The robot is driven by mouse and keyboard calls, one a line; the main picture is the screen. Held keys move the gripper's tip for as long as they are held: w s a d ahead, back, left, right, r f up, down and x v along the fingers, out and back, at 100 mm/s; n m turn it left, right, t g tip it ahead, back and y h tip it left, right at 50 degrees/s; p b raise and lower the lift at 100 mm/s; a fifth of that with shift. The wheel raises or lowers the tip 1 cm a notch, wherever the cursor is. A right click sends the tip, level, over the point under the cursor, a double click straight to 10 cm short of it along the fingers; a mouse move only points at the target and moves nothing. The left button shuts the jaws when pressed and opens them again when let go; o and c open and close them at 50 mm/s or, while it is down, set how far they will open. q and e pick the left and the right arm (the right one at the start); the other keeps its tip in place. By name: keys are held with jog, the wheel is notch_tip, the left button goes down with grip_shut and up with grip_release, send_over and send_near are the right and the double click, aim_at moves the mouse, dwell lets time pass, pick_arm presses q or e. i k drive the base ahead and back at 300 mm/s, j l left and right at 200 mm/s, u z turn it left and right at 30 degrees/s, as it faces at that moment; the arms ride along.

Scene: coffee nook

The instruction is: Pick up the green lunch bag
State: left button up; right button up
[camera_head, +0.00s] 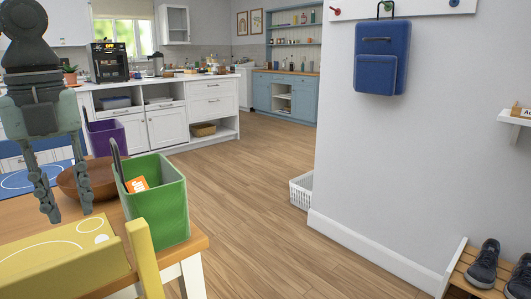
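The green lunch bag (168,211) stands upright and open-topped at the right corner of the wooden table. A dark handle rises at its left side, and an orange item with white marks (137,185) shows inside the opening. My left gripper (68,211) points downward to the left of the bag, apart from it in the picture. Its two fingers are spread, with nothing held between them. The bag's lower left part is partly hidden by the yellow chair back. My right gripper is not in view.
A brown wooden bowl (98,178) sits left of the bag, partly behind my gripper. A purple container (107,136) stands behind. A yellow chair (140,250) is in front of the table (192,242). A blue bag (382,58) hangs on the wall.

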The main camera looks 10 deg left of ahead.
aim_at(164, 207)
jog(key=k, duration=1.05)
